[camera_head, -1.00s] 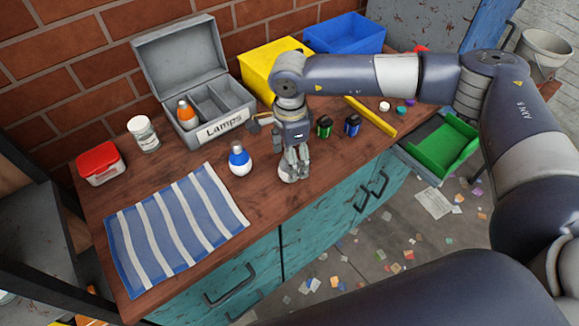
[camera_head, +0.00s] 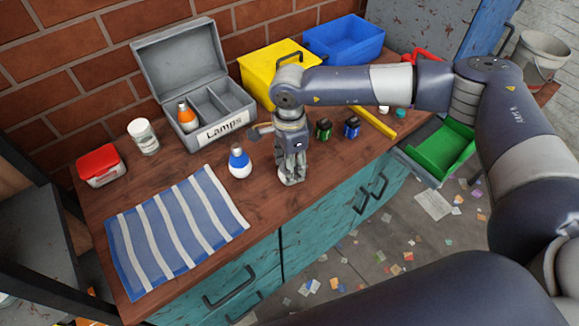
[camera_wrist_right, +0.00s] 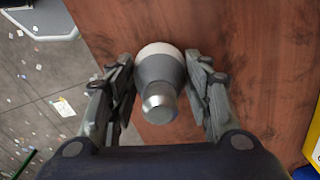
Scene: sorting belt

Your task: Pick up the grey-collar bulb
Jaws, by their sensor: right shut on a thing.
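The grey-collar bulb (camera_wrist_right: 160,75) stands between the two fingers of my right gripper (camera_wrist_right: 160,85) in the right wrist view, its metal cap toward the camera. In the head view my right gripper (camera_head: 291,170) points down near the front edge of the worktop, shut on the bulb. Only the bulb's white glass (camera_head: 291,180) shows there, below the fingertips, at worktop level. The fingers hide the rest. My left gripper is in no view.
A blue-collar bulb (camera_head: 239,162) stands left of my right gripper. The grey Lamps case (camera_head: 246,121) is open behind, holding an orange-collar bulb (camera_head: 187,113). Green (camera_head: 324,129) and blue (camera_head: 352,128) small items stand right. A striped cloth (camera_head: 172,232) lies front left.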

